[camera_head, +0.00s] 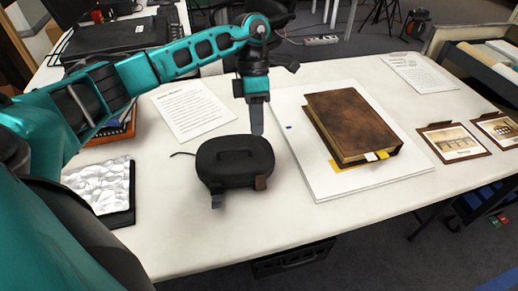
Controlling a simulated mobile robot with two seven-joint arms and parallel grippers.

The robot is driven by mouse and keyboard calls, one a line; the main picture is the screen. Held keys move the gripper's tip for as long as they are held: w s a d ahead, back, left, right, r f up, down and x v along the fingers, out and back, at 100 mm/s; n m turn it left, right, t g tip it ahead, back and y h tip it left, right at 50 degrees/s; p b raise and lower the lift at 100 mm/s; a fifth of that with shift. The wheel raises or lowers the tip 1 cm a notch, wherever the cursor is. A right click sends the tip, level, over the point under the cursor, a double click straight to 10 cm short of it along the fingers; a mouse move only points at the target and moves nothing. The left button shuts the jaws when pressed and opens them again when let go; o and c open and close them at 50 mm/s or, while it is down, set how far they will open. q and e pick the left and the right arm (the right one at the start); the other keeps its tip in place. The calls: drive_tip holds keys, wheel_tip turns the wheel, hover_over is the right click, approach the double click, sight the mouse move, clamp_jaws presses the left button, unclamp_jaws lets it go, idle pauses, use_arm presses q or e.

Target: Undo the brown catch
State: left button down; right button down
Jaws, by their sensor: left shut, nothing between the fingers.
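A black case (234,152) with a handle on its lid stands on the white table, its lid down. The brown catch (260,183) is on the right of its front side and appears to lie flat against it. A dark catch (217,199) on the left of the front sticks out and down from the case. My left gripper (257,132) points down, shut and empty, just above or behind the case's back right edge. I cannot tell whether it touches the case. My right gripper is not in view.
A thick brown book (350,122) lies on a white board (305,172) to the right of the case. A printed sheet (193,110) lies behind the case. A white crumpled relief (98,187) is at left. The table in front of the case is clear.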

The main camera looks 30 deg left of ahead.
sight(261, 180)
use_arm(q)
drive_tip(key=x, duration=0.9)
drive_tip(key=shift+d+f, duration=0.1)
drive_tip(key=shift+f, duration=0.3)
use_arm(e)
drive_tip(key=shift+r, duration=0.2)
use_arm(q)
drive_tip(key=shift+s, duration=0.1)
drive_tip(key=shift+s+d+r+t+y, duration=0.15)
drive_tip(key=shift+s+d+t+y, duration=0.05)
drive_tip(key=shift+t+y, duration=0.1)
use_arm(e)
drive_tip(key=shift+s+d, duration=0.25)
use_arm(q)
drive_tip(key=shift+s+d+p, duration=0.1)
drive_tip(key=shift+p, duration=0.2)
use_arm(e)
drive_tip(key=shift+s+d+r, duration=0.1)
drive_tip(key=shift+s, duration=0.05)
